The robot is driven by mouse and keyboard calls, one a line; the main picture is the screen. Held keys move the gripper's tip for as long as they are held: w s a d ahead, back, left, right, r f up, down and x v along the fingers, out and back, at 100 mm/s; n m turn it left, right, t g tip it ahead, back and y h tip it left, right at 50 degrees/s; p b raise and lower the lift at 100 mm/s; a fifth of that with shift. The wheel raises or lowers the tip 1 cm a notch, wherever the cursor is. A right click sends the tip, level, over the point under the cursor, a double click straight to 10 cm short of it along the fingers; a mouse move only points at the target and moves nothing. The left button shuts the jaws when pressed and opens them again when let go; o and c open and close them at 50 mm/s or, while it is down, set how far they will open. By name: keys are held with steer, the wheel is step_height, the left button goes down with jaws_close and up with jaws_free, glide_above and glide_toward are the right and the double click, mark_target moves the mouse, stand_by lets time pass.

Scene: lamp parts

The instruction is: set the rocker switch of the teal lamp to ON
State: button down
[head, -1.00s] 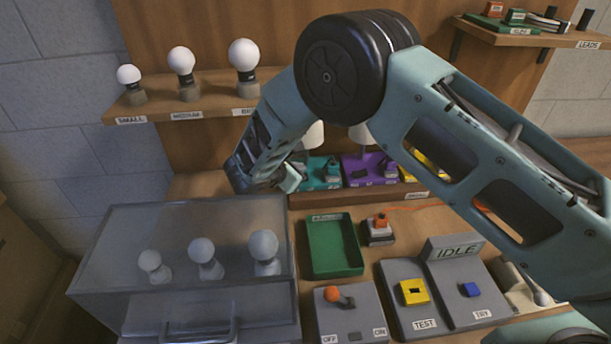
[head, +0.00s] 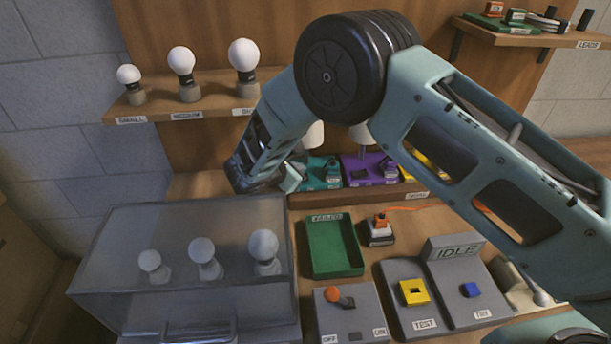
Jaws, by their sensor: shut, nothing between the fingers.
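The teal lamp (head: 322,173) stands on the low shelf at the back, left of the purple lamp. Its base shows to the right of my gripper, with a white shade above it partly behind my arm. A small dark part on the teal base is visible, but I cannot tell which way its rocker switch is set. My gripper (head: 294,178) is at the left end of the teal base, close to it. It is shut with nothing in it. Whether it touches the lamp cannot be told from this view.
The purple lamp (head: 368,170) stands right of the teal one, with a yellow one partly behind my arm. A bulb shelf (head: 160,112) is at upper left. Below are a clear case (head: 110,250), a green tray (head: 335,268) and a panel with an orange-knobbed lever (head: 333,294).

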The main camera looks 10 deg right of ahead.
steer(key=shift+f, duration=0.1)
steer(key=shift+d+f+b, duration=0.15)
steer(key=shift+f+b, duration=0.15)
steer(key=shift+b, duration=0.15)
steer(key=shift+d+f+b, duration=0.15)
steer(key=shift+f+b, duration=0.15)
steer(key=shift+f, duration=0.05)
stand_by(0.7)
steer(key=shift+r, duration=0.1)
steer(key=shift+a+r, duration=0.3)
steer(key=shift+r, duration=0.35)
steer(key=shift+a+r+p, duration=0.35)
steer(key=shift+r+p, duration=0.05)
steer(key=shift+r, duration=0.4)
steer(key=shift+a+r+p, duration=0.3)
steer(key=shift+r+p, duration=0.05)
steer(key=shift+r, duration=0.4)
steer(key=shift+a+r+p, duration=0.35)
steer(key=shift+r+p, duration=0.05)
steer(key=shift+r, duration=0.4)
